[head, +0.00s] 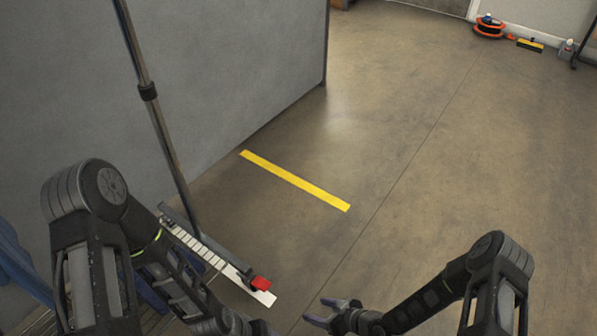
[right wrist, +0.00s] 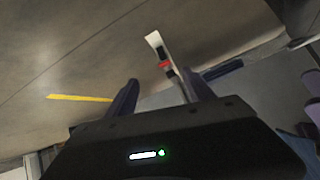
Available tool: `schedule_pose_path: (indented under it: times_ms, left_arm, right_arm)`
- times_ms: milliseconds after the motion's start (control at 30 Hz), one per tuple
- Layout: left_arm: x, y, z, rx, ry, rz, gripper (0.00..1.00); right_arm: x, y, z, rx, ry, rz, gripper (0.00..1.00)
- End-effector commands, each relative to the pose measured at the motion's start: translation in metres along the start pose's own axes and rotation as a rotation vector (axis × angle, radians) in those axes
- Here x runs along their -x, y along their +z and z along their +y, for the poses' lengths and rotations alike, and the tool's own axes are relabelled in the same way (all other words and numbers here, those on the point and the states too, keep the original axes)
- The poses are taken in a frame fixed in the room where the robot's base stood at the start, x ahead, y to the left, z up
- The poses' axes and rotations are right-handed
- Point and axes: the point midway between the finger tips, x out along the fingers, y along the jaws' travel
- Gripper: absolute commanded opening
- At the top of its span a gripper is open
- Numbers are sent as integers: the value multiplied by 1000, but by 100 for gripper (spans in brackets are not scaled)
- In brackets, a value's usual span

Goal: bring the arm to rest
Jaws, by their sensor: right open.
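My right gripper (head: 322,310) is low in the middle of the head view, its arm coming in from the right. Its two dark fingers are apart, with nothing between them, above bare floor. In the right wrist view the same fingers (right wrist: 162,86) stand apart and empty. My left arm reaches down on the left of the head view. The end of my left gripper (head: 262,328) is at the bottom edge, mostly cut off, so its jaws cannot be made out.
A white segmented strip (head: 262,297) with a red block (head: 260,284) lies left of my right gripper. A dark pole (head: 165,130) stands before a grey panel (head: 230,60). A yellow stripe (head: 295,181) marks the floor. The floor to the right is clear; an orange reel (head: 489,28) is far off.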

Motion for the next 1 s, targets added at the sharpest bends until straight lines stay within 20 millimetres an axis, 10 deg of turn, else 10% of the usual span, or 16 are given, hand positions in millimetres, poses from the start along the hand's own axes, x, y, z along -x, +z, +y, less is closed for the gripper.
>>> schedule_pose_path:
  times_ms: [600, 1000]
  left_arm:
    - [205, 8, 86, -22, 17, -38, 62]
    - [218, 10, 92, -24, 19, -43, 62]
  right_arm:
    - [251, -164, -135, -773, 182, -477, 62]
    - [284, -169, -157, -902, 239, -545, 62]
